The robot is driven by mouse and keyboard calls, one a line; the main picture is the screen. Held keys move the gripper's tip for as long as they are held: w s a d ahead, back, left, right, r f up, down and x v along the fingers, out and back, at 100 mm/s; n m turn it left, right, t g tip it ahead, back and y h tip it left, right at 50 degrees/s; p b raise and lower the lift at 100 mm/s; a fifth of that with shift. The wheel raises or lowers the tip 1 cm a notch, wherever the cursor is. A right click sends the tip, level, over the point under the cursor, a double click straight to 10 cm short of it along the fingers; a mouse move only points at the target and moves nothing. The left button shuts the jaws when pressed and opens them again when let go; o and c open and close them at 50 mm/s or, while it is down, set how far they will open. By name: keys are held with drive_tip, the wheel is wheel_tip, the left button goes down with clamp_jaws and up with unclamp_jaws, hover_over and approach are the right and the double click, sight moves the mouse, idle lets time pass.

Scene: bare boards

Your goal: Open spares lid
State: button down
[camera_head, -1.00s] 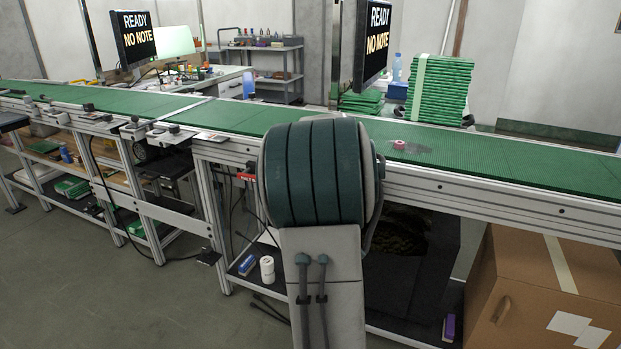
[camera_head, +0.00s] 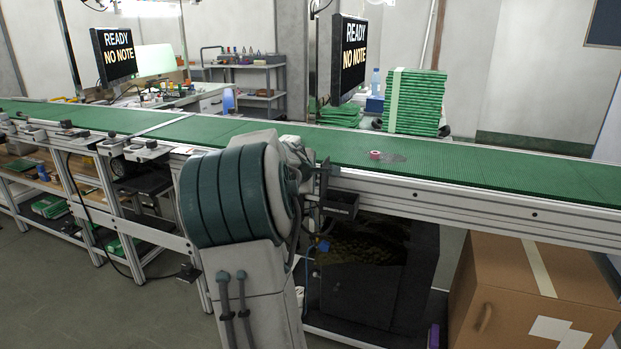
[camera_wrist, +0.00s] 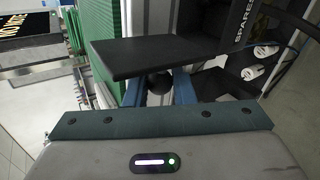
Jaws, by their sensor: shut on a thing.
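In the wrist view my gripper (camera_wrist: 160,91) has its two blue fingers close on either side of a dark round knob (camera_wrist: 160,80). The knob sits at the edge of a flat dark panel, which looks like the spares lid (camera_wrist: 150,56). The lid stands out from a dark unit marked SPARES (camera_wrist: 242,22), and the unit's inside shows beside it. How far the lid is open is hard to tell. In the head view my arm hides most of the gripper. A small black box-like part (camera_head: 338,206) shows right of the arm, below the conveyor edge.
A large dark bin (camera_head: 370,295) stands below. A cardboard box (camera_head: 535,290) is at right. White rolls (camera_wrist: 254,71) lie inside the unit.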

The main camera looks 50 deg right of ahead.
drive_tip(key=c, duration=1.3)
unclamp_jaws()
drive_tip(key=shift+d, duration=0.1)
drive_tip(key=v, duration=1.4)
drive_tip(key=s+a+r+m+y+p, duration=0.2)
drive_tip(key=s+a+p, duration=0.3)
drive_tip(key=a, duration=0.7)
drive_tip(key=s+a+r+m+g+y+p, duration=0.1)
drive_tip(key=s+a+y+p, duration=0.3)
drive_tip(key=a+p, duration=0.6)
drive_tip(key=s+a+r+m+y+p, duration=0.3)
drive_tip(key=a+p, duration=0.5)
drive_tip(key=a, duration=0.7)
drive_tip(key=shift+s+a+r+m+g+y, duration=0.15)
drive_tip(key=shift+s+y, duration=0.1)
drive_tip(key=shift+s, duration=0.2)
drive_tip(key=shift+s+r+m+g+y, duration=0.1)
drive_tip(key=shift+s+r+y, duration=0.1)
drive_tip(key=shift+s, duration=0.25)
drive_tip(key=shift+s+a+r+m+g+y, duration=0.1)
drive_tip(key=shift+s+y, duration=0.15)
drive_tip(key=shift+s, duration=0.2)
